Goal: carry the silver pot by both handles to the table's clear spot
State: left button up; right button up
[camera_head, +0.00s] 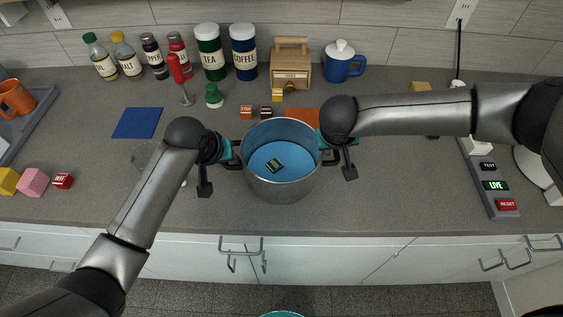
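The silver pot (283,187) is upright at the middle front of the grey counter. A small dark green block (274,165) lies on its blue-looking inside bottom. My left gripper (229,153) is at the pot's left handle, and my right gripper (328,148) is at its right handle. Teal finger parts show next to both dark handles, but the arms and wrists hide much of them. I cannot tell whether the fingers are closed on the handles, or whether the pot is resting or slightly raised.
Jars and bottles, a wooden box (290,72) and a blue mug (342,66) line the back wall. A blue square (138,123) lies left, an orange patch (303,116) behind the pot. Small blocks (34,182) sit far left; a button panel (491,180) is right.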

pick_arm(q)
jog(key=shift+f, duration=0.2)
pick_arm(e)
jog(key=shift+f, duration=0.15)
pick_arm(q)
jog(key=shift+c, duration=0.2)
pick_arm(e)
jog(key=shift+c, duration=0.2)
pick_arm(q)
grip_shut()
pick_arm(e)
grip_shut()
pick_arm(q)
jog(key=shift+w+r, duration=0.1)
pick_arm(e)
jog(key=shift+w, duration=0.15)
dwell(0.4)
